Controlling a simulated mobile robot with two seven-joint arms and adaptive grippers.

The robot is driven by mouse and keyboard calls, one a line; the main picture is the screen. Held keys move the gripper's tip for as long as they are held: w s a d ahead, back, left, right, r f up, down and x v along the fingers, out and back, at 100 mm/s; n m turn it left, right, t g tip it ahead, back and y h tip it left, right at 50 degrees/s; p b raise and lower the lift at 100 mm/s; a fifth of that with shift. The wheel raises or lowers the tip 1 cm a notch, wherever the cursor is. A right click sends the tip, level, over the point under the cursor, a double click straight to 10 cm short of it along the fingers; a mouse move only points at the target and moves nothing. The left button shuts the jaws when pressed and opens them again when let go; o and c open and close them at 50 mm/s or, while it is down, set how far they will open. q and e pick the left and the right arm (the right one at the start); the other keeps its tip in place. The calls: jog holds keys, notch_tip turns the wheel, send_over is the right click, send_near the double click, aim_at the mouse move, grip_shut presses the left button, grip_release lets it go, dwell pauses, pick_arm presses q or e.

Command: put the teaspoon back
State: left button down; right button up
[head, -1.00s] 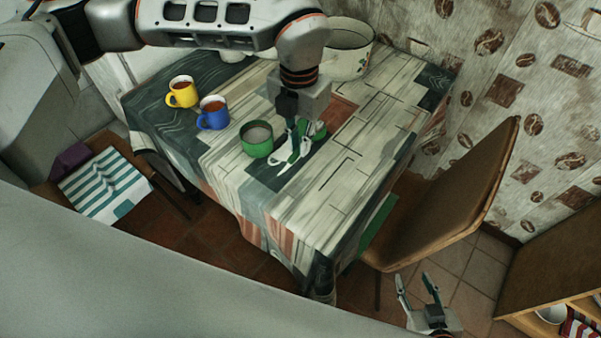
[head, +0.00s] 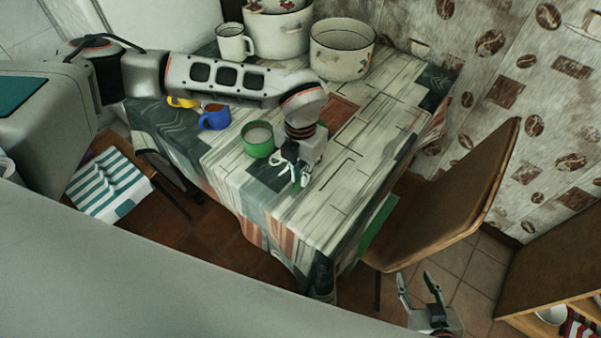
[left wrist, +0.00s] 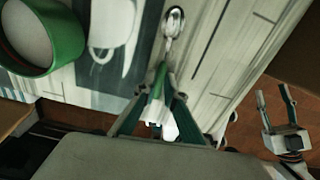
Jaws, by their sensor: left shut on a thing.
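The teaspoon, with a silvery bowl, shows in the left wrist view (left wrist: 174,22); its handle runs down between the fingers of my left gripper (left wrist: 158,92). That gripper is shut on the handle, and the bowl sticks out past the fingertips. In the head view my left gripper (head: 293,176) is over the table, just right of and nearer than the green mug (head: 258,144); the spoon is hard to make out there. The green mug also shows in the left wrist view (left wrist: 66,52). My right gripper (head: 420,290) is open and empty, low beyond the table's front edge.
A blue mug (head: 214,118), a yellow mug (head: 180,102) partly behind my arm, a white mug (head: 234,46) and enamel pots (head: 341,55) stand on the table (head: 330,205). A chair (head: 445,210) stands right. The table's right part is clear.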

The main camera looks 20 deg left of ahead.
pick_arm(q)
jog(key=shift+f, duration=0.1)
jog(key=c, duration=2.1)
grip_release()
notch_tip(320, 180, up, 8)
jog(key=shift+d+f+b, duration=0.1)
jog(key=shift+d+b, duration=0.05)
jog(key=shift+b, duration=0.15)
